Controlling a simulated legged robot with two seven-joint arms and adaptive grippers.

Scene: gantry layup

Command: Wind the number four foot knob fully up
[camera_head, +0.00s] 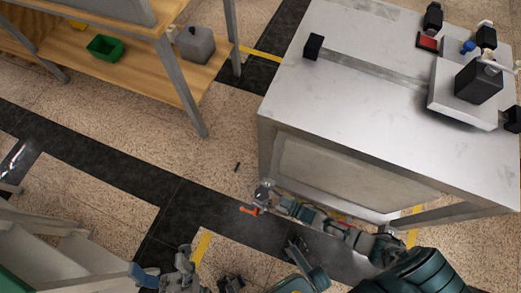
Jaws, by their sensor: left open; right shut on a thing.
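My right arm reaches in from the lower right, along the lower front of the white-topped table (350,110). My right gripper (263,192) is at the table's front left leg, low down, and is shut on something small. What it holds is too small and too covered to make out; it may be the foot knob. A small orange part (249,211) shows just beside the gripper. My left gripper (185,262) is at the bottom edge, open, and apart from the table. No number mark on any foot is readable.
On the table are a black block (313,46), a red piece (428,43) and a dark block (478,83) on a light plate. A wooden bench (120,60) holds a green bin (105,48) and a grey container (195,45). Pale steps stand lower left. Floor between is mostly clear.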

